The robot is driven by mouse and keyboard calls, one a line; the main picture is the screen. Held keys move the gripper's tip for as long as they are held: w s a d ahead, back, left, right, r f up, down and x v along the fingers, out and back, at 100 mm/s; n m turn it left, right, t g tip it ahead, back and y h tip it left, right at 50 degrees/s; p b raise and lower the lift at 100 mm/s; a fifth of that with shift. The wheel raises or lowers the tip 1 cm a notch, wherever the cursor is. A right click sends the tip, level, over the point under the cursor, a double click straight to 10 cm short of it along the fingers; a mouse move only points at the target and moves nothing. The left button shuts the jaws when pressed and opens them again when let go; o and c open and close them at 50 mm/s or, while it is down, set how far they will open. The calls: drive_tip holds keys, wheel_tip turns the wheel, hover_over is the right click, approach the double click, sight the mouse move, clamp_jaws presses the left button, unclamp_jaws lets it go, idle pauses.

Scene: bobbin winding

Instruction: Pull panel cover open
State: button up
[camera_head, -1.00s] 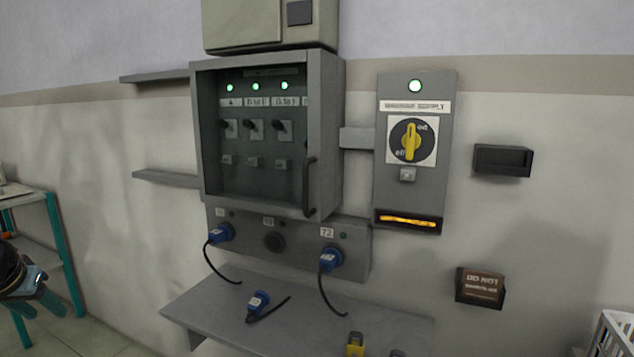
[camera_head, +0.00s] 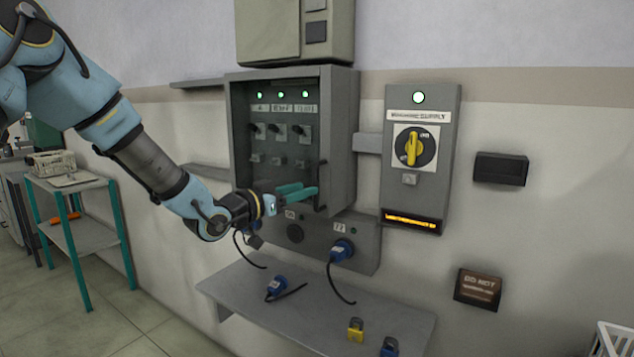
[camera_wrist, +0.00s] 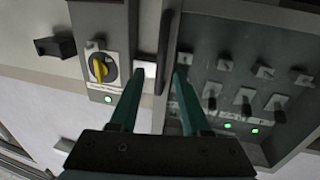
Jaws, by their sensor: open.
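The panel cover (camera_head: 262,165) is a dark, see-through door on the front of a grey wall cabinet. It looks closed in the head view, with lit green lamps and several switches showing behind it. Its dark bar handle (camera_head: 322,170) stands at the door's lower right edge and is partly hidden by my fingers. My gripper (camera_head: 312,190) is open at the handle's lower part. In the wrist view, the handle (camera_wrist: 164,50) shows as a dark bar between the lines of my two teal fingers (camera_wrist: 160,73), just beyond the tips. I cannot tell whether they touch it.
A supply box (camera_head: 450,145) with a yellow rotary switch is right of the cabinet. Below are a socket panel (camera_head: 365,245) with blue plugs and a grey shelf (camera_head: 235,285) with a loose plug and padlocks. A teal-legged table (camera_head: 85,250) stands left.

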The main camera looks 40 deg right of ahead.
sight(315, 205)
drive_tip(key=shift+w+d+p, duration=0.15)
drive_tip(key=shift+d+p, duration=0.2)
drive_tip(key=shift+d, duration=1)
drive_tip(key=shift+w+d+p, duration=0.1)
drive_tip(key=shift+d+p, duration=0.25)
drive_tip(key=shift+d, duration=0.95)
drive_tip(key=shift+c, duration=0.4)
clamp_jaws()
